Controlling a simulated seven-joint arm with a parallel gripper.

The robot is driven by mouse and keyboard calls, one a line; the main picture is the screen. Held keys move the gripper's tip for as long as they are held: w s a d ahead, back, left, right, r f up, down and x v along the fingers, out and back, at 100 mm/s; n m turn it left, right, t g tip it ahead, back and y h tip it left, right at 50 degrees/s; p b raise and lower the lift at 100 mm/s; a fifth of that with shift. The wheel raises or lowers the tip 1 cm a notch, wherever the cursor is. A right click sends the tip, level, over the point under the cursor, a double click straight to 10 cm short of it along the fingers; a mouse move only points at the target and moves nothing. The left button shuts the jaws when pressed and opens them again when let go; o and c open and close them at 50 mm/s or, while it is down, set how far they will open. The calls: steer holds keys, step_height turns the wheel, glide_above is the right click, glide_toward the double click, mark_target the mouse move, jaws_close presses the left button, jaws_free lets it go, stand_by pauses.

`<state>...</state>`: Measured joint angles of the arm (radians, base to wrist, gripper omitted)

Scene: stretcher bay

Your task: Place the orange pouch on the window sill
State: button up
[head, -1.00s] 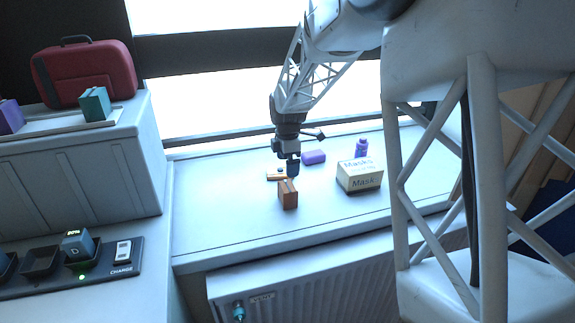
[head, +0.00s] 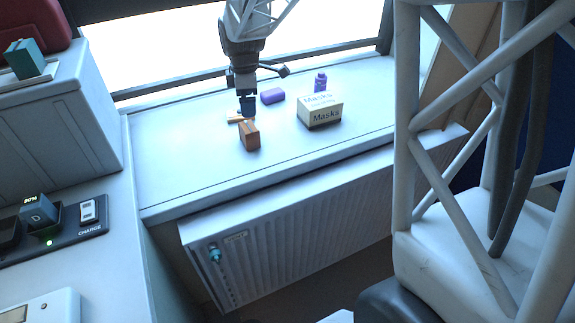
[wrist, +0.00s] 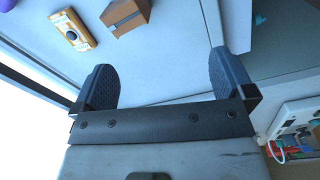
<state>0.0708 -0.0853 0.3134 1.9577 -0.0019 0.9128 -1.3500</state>
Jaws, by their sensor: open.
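The orange pouch (head: 249,135) is a small brown-orange block with a dark band. It stands on the white window sill (head: 180,165), left of the mask box, and also shows at the top of the wrist view (wrist: 126,14). My gripper (head: 247,108) is just behind and above the pouch in the head view. In the wrist view my gripper (wrist: 163,70) has its two dark fingers wide apart with only bare sill between them. The pouch lies beyond the fingertips, not between them.
A purple item (head: 273,96), a purple bottle (head: 320,82) and a mask box (head: 320,112) stand to the right on the sill. A radiator (head: 310,205) is below. The sill's left part is clear.

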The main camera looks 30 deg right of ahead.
steer(key=s+a+r+m+t, duration=0.1)
steer(key=s+m, duration=0.6)
steer(key=s, duration=1)
steer(key=s+a+r+m+t, duration=0.1)
steer(key=s+a+r+m, duration=0.2)
steer(key=s, duration=1.4)
steer(key=r+m, duration=0.1)
steer(key=m, duration=0.3)
steer(key=shift+s+r+m, duration=0.2)
steer(key=shift+r+m, duration=0.15)
steer(key=shift+m, duration=0.05)
